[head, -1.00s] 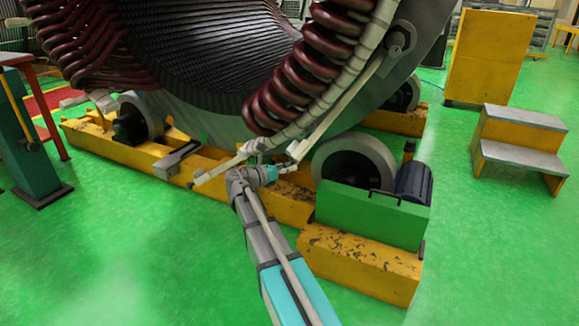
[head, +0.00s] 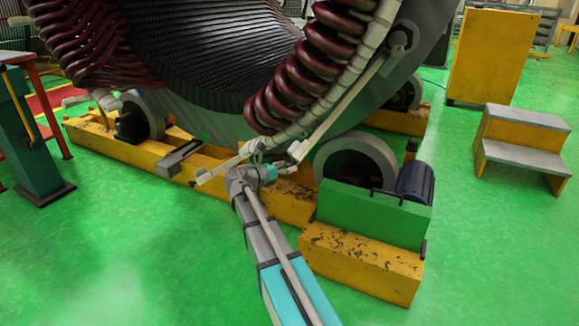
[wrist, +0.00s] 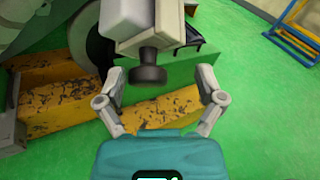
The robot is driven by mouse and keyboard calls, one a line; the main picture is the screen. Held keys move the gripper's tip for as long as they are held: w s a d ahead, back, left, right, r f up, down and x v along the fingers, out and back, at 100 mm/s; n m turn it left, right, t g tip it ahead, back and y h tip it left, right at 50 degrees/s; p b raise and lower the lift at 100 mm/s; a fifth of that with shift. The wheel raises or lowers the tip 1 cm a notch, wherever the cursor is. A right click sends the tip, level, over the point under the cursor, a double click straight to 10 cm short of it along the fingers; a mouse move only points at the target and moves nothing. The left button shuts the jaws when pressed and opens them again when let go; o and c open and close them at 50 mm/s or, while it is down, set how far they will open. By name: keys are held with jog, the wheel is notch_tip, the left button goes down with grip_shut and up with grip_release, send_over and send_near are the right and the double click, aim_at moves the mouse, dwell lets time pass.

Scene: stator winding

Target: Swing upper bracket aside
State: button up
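A long pale bracket bar (head: 342,107) slants down from a round pivot (head: 398,42) on the stator's rim. Its lower end is close to my gripper (head: 284,168) in the head view. A second pale bar (head: 222,168) lies lower, to the left of my wrist. In the wrist view a pale block (wrist: 140,22) carries a dark knob (wrist: 149,75), apparently the end of the upper bracket. My gripper (wrist: 160,84) is open, with one finger on each side of the knob and visible gaps to both. The contact area is tiny in the head view.
The stator (head: 215,60) with dark red coils (head: 300,75) rests on rollers (head: 355,165) above a worn yellow base (head: 360,262). A green motor housing (head: 375,215) stands right of my arm. Yellow steps (head: 520,140) stand farther right. Green floor is free in front.

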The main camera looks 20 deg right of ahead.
jog(key=s+a, duration=0.2)
jog(key=a, duration=1.3)
jog(key=shift+r, duration=0.25)
dwell(1.4)
dwell(0.4)
jog(key=shift+f, duration=0.1)
jog(key=shift+c, duration=1.4)
jog(key=shift+d+f, duration=0.2)
jog(key=shift+d, duration=0.1)
jog(key=shift+c, duration=1.2)
jog(key=d+f+t+b, duration=0.2)
jog(key=d+f+b, duration=0.1)
jog(key=shift+w+m, duration=0.4)
jog(key=c, duration=0.6)
jog(key=d+f+t+b, duration=0.1)
jog(key=w+d+f+m+t+y+b, duration=0.1)
jog(key=d+f+b, duration=0.1)
jog(key=d+f+t+b, duration=0.1)
jog(key=shift+w+d+f+y+b, duration=0.2)
jog(key=shift+w+d+y+b, duration=0.05)
jog(key=shift+d+y+b, duration=0.1)
grip_shut()
jog(key=shift+w+d+f+m+t+b, duration=0.25)
jog(key=shift+d+f+m+t+b, duration=0.05)
jog(key=shift+d+t, duration=0.2)
